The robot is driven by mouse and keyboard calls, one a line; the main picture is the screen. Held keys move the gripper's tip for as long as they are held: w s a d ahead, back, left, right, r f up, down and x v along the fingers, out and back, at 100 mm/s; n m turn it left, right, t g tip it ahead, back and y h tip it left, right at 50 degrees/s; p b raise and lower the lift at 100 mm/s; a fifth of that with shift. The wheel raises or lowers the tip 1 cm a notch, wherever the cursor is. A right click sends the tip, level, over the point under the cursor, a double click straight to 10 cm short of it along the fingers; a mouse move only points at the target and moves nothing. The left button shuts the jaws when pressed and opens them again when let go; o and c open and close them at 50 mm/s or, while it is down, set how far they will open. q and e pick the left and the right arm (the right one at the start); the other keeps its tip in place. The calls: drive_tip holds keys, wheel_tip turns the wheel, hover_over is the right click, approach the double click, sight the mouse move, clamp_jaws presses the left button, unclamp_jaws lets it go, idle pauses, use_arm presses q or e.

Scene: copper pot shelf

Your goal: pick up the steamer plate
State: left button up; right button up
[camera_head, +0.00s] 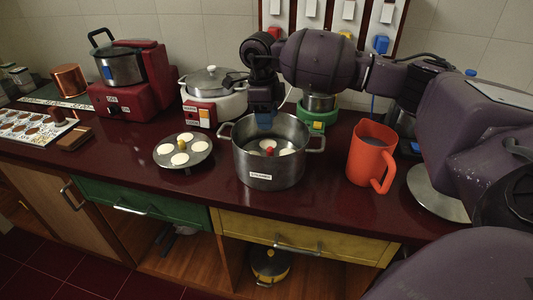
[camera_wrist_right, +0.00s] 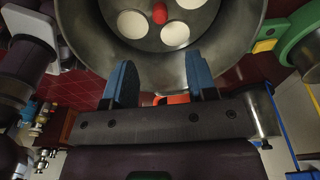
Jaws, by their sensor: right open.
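A steamer plate with white round cakes and a red knob (camera_head: 270,151) sits inside the labelled steel steamer pot (camera_head: 268,170); the knob and plate also show in the right wrist view (camera_wrist_right: 160,14). A second steamer plate (camera_head: 183,158), with white cakes and a yellow knob, rests on the counter left of the pot. My right gripper (camera_head: 264,122) points down over the pot's back rim, above the plate inside. Its blue fingers stand apart and empty in the right wrist view (camera_wrist_right: 161,82), with the red knob beyond them. My left gripper is not in view.
An orange-red jug (camera_head: 370,155) stands right of the pot. A white lidded cooker (camera_head: 213,93) and a green-based appliance (camera_head: 319,117) stand behind. The counter's front strip is clear.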

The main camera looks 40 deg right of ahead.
sight(270, 148)
drive_tip(key=f, duration=0.4)
drive_tip(key=shift+s+d, duration=0.1)
drive_tip(key=shift+s, duration=0.1)
drive_tip(key=shift+d+f+b, duration=0.15)
drive_tip(key=shift+f+b, duration=0.3)
drive_tip(key=shift+f, duration=2.4)
drive_tip(key=shift+r, duration=0.1)
clamp_jaws()
